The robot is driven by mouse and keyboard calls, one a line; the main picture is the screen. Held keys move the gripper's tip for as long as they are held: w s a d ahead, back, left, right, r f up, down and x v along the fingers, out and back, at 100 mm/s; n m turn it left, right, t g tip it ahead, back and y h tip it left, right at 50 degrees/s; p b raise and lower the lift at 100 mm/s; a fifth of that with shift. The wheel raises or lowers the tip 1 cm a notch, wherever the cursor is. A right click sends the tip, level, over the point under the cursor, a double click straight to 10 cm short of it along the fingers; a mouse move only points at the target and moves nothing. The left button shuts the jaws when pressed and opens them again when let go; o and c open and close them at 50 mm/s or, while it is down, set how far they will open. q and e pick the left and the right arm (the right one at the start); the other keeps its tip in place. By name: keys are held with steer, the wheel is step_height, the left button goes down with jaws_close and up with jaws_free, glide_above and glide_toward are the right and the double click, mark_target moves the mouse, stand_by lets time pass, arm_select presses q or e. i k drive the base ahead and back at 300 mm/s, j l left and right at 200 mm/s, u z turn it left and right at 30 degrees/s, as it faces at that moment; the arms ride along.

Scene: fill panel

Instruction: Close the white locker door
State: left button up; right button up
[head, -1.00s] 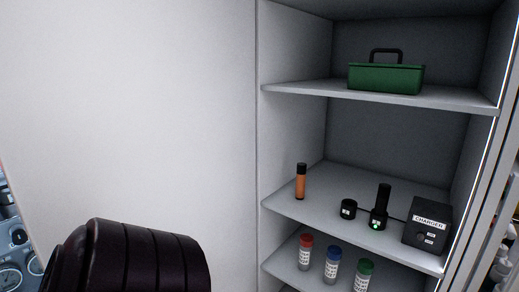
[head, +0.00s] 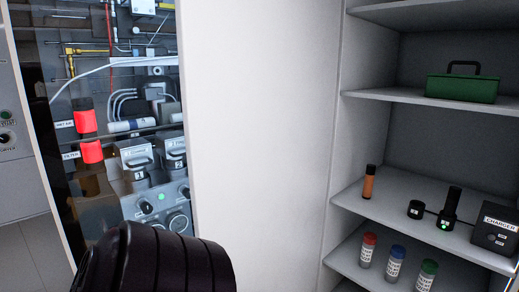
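The white locker door (head: 265,110) stands open in the middle of the head view, to the left of the locker's shelves. The white locker (head: 390,98) is open on the right, with its inside in plain sight. A dark ribbed part of my own arm shows at the bottom, in front of the door's lower left part. I cannot tell whether it touches the door. Neither gripper's fingers are in view.
The locker shelves hold a green toolbox (head: 462,88), an orange bottle (head: 369,182), a charger box (head: 497,228) and several small items. Left of the door is a panel with pipes, red cylinders (head: 88,135) and gauges. Grey floor (head: 35,255) shows at lower left.

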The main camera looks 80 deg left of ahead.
mark_target(258, 82)
steer(key=k+j+u, duration=0.2)
steer(key=k, duration=0.2)
steer(key=k+u, duration=0.2)
steer(key=k, duration=0.2)
steer(key=k+j+u, duration=0.15)
steer(key=j, duration=0.2)
steer(key=k+j+u, duration=0.15)
steer(key=j, duration=0.25)
steer(key=k+j, duration=0.1)
steer(key=j, duration=0.25)
steer(key=k+j+u, duration=0.1)
steer(key=j, duration=0.25)
steer(key=k+j+u, duration=0.1)
steer(key=j, duration=0.25)
steer(key=l+z, duration=0.2)
steer(key=l, duration=0.4)
steer(key=l+z, duration=0.25)
steer(key=l, duration=0.35)
steer(key=i, duration=0.05)
